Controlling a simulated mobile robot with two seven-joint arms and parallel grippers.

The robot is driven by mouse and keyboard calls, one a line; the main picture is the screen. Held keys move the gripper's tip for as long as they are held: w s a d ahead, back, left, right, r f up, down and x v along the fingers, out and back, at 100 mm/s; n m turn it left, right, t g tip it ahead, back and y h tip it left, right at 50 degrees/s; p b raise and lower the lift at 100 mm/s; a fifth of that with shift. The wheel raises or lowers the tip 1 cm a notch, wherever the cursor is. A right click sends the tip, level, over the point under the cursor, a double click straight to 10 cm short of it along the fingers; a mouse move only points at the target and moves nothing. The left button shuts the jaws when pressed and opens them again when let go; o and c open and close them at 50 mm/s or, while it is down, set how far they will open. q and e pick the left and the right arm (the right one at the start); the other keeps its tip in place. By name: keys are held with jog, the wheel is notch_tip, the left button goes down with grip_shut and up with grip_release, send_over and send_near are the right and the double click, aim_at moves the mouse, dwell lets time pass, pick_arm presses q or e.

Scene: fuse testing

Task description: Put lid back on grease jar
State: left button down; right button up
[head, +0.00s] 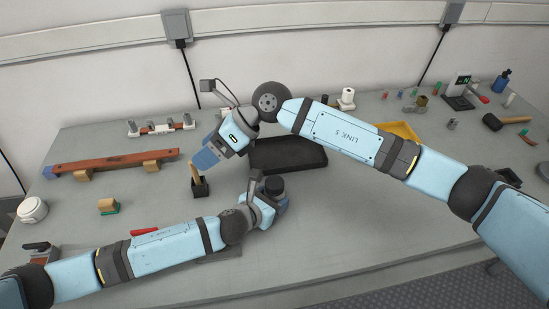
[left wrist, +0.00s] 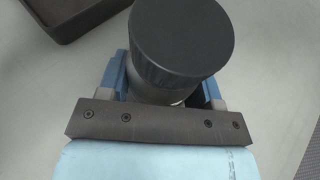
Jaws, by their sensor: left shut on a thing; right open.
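The grease jar (left wrist: 148,90) is a grey body between the blue fingers of my left gripper (head: 272,194). A wide black lid (left wrist: 182,35) with ribbed sides sits over the jar's top; from this angle I cannot tell whether it is fully seated. The lid also shows as a dark round top in the head view (head: 274,184). My left gripper is shut on the jar, low over the front middle of the table. My right gripper (head: 201,163) is open, up and left of the jar, close by the wooden handle (head: 194,173) standing in a small black holder (head: 201,189).
A black tray (head: 290,155) lies behind the jar, and a yellow tray (head: 401,131) lies further right. A long wooden bar (head: 110,162) on blocks is at left. A red-handled item (head: 144,231) lies near my left arm. The table front right of the jar is clear.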

jog(key=w+d+f+n+t+h, duration=0.1)
jog(key=d+f+n+h, duration=0.4)
jog(key=d, duration=0.1)
jog(key=n+t+h, duration=0.2)
jog(key=n+h, duration=0.2)
jog(key=h, duration=0.2)
send_over(275, 182)
jog(key=shift+f, duration=0.8)
jog(key=shift+f, duration=4)
jog(key=c, duration=0.9)
jog(key=m, duration=0.3)
jog(key=shift+m, duration=0.3)
